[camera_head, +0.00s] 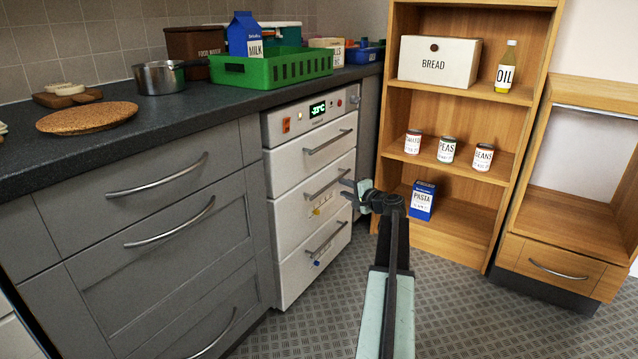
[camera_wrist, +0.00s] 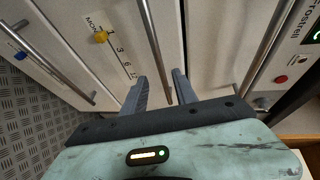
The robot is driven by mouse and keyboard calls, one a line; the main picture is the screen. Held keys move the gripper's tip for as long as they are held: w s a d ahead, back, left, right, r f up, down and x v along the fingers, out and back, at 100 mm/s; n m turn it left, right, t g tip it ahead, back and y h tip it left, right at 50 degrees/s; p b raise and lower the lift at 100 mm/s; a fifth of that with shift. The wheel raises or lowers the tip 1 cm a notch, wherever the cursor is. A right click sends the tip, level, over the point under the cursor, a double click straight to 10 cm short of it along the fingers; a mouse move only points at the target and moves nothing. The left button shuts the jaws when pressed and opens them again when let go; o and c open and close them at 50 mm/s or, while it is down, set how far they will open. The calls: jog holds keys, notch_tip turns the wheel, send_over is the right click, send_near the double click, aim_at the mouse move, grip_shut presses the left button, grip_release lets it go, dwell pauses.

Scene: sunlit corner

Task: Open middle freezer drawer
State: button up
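The white freezer has three drawers, all looking shut. The middle drawer (camera_head: 290,205) has a horizontal metal bar handle (camera_head: 322,187) and a yellow slider (camera_head: 316,212) below it. My gripper (camera_head: 350,189) is at the right end of this handle. In the wrist view the middle handle (camera_wrist: 154,42) runs between the two dark fingers of my gripper (camera_wrist: 160,75). The fingers are open, with gaps to the bar. The yellow slider also shows in the wrist view (camera_wrist: 101,37). The head view hides the fingertips' exact contact.
The top drawer handle (camera_head: 328,142) and bottom drawer handle (camera_head: 326,238) lie above and below. Grey cabinets (camera_head: 150,240) stand left of the freezer. A wooden shelf (camera_head: 455,205) with cans and a pasta box (camera_head: 423,200) stands right. The floor (camera_head: 310,325) in front is clear.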

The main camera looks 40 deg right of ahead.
aim_at(332, 183)
jog(key=shift+d, duration=0.2)
jog(key=b+x, duration=0.1)
jog(key=x, duration=0.7)
jog(key=shift+a, duration=0.2)
grip_shut()
dwell(1.0)
